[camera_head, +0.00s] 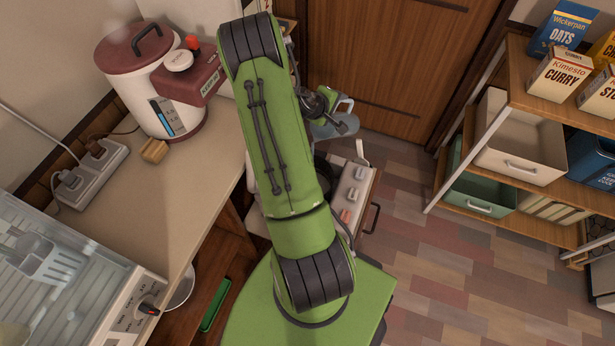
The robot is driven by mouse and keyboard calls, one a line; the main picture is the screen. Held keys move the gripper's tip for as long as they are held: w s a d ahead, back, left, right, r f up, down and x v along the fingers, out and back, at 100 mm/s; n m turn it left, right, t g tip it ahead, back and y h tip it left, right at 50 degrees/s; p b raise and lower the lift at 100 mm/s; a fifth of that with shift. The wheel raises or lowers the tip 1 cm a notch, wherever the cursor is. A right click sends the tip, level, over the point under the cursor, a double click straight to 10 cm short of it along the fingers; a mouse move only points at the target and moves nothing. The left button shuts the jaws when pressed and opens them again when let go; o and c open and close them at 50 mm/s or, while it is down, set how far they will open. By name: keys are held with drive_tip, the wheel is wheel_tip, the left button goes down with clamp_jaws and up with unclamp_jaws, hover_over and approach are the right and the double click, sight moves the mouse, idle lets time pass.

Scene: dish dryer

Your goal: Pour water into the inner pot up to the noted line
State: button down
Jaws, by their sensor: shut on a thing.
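My gripper (338,122) is beyond my green arm, near the top centre. It is shut on a clear bluish jug (321,132) with a pale teal rim or handle, seen partly behind the gripper. The jug looks tilted, but its water level cannot be made out. Below it, a dark round opening (322,168), which may be the inner pot, shows at the edge of my arm. It is mostly hidden. The noted line is not visible, and I cannot tell whether water is flowing.
A drawer or pull-out shelf (368,176) with a light control panel (348,193) is right of my arm. A red-lidded water boiler (165,105), power strip (92,172) and dish dryer (60,285) occupy the left counter. A shelf (545,95) stands right. The floor between is clear.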

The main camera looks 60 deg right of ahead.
drive_tip(key=shift+a+f+h+b, duration=0.35)
drive_tip(key=shift+h+b, duration=0.25)
drive_tip(key=shift+b, duration=1)
drive_tip(key=shift+w+a+r+h+b, duration=0.1)
drive_tip(key=shift+a+r+h+b, duration=0.15)
drive_tip(key=shift+r+h+b, duration=0.25)
drive_tip(key=shift+w+a+r+h+b, duration=0.1)
drive_tip(key=shift+a+r+h+b, duration=0.2)
drive_tip(key=shift+r+b, duration=0.4)
drive_tip(key=shift+w+a+r+g+h+b, duration=0.15)
drive_tip(key=shift+a+r+h+b, duration=0.15)
drive_tip(key=shift+r+b, duration=0.2)
drive_tip(key=shift+s+a+r+g+h+b, duration=0.1)
drive_tip(key=shift+a+r+h+b, duration=0.2)
drive_tip(key=shift+b, duration=0.3)
drive_tip(key=shift+w+a+r+g+h+b, duration=0.1)
drive_tip(key=shift+a+r+g+h+b, duration=0.15)
drive_tip(key=shift+r+b, duration=0.3)
idle(2.5)
drive_tip(key=shift+a+r+h, duration=0.25)
drive_tip(key=shift+r, duration=0.2)
idle(0.5)
